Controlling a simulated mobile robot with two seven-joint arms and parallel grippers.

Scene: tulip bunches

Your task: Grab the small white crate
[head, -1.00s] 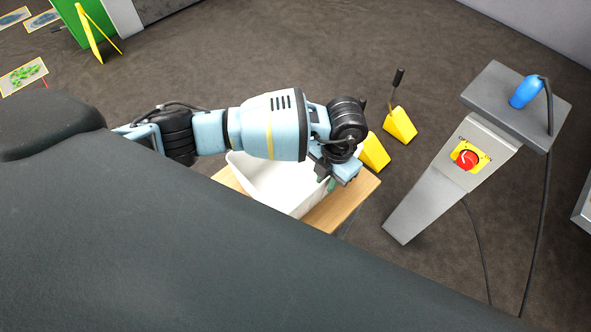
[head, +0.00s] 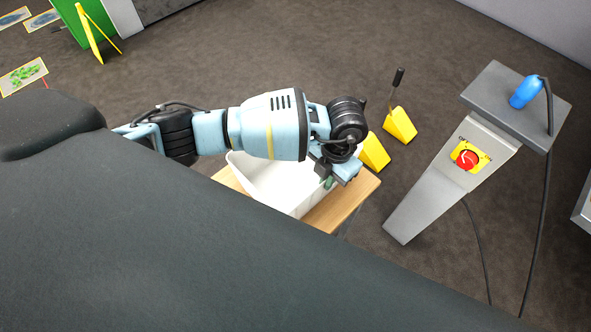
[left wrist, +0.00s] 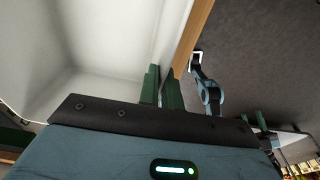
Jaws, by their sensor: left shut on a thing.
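The small white crate (head: 272,188) sits on a small wooden table (head: 343,202) in the head view, partly hidden by my left arm and my dark body in front. My left gripper (head: 327,182) is at the crate's right wall. In the left wrist view the green fingers of my left gripper (left wrist: 162,86) are on either side of the crate's wall, shut on it. The crate's white inside (left wrist: 90,50) fills the upper left of that view.
A grey pedestal (head: 440,185) with a red switch (head: 466,160) and a blue object (head: 525,92) stands to the right. Yellow wedge-shaped things (head: 399,125) are on the floor behind the table. A green panel (head: 85,22) stands at the back left. Brown floor between is clear.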

